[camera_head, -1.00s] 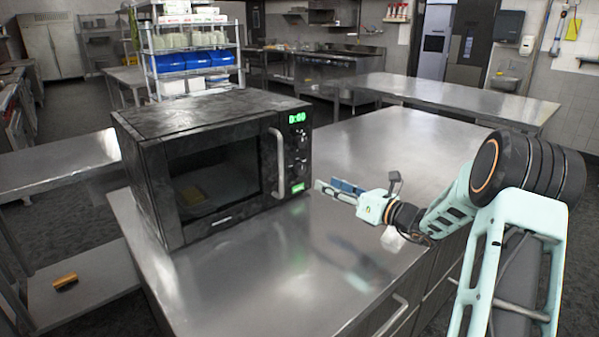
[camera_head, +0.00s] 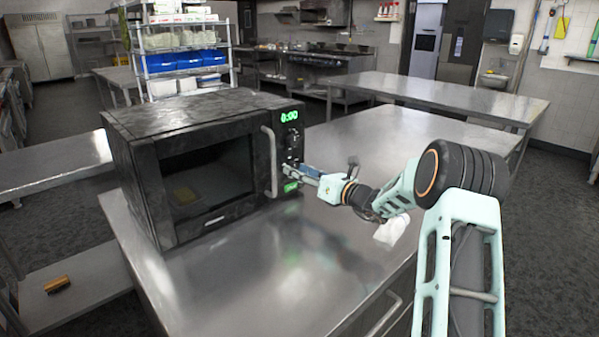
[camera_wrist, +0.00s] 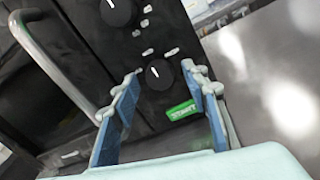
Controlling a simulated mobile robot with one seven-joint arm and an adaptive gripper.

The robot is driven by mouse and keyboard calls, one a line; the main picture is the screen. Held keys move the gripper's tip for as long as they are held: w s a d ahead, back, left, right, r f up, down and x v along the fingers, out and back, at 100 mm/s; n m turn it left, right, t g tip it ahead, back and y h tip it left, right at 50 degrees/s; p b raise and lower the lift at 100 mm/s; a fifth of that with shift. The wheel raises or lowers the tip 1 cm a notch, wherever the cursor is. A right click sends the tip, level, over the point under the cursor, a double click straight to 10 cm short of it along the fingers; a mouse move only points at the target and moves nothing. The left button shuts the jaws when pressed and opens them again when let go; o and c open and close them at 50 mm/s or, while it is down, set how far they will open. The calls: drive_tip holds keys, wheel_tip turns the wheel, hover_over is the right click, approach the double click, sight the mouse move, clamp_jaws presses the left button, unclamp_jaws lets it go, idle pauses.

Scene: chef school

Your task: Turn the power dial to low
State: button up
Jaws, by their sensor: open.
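A black microwave (camera_head: 185,215) stands on the steel counter, its door shut and its green display (camera_head: 289,116) lit. Its right-hand panel has two round black dials with white pointer marks. The wrist view shows the upper dial (camera_wrist: 117,12) at the top edge and the lower dial (camera_wrist: 159,74) near the middle, with small white symbols too blurred to read. A green START button (camera_wrist: 183,110) lies below. My gripper (camera_head: 292,172) is close to the panel. In the wrist view its open blue fingers (camera_wrist: 160,80) appear either side of the lower dial; contact cannot be told.
The microwave's door handle (camera_head: 269,162) stands out just left of the panel. The steel counter (camera_head: 270,260) is clear in front and to the right. A yellowish item (camera_head: 184,195) shows dimly behind the door glass. A shelf rack (camera_head: 140,60) stands behind.

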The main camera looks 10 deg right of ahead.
drive_tip(key=shift+c, duration=0.7)
clamp_jaws()
drive_tip(key=shift+f+b, duration=0.1)
drive_tip(key=shift+b, duration=0.35)
drive_tip(key=shift+n+h+b, duration=0.4)
drive_tip(key=shift+n+b, duration=5.4)
drive_tip(key=shift+b, duration=1.9)
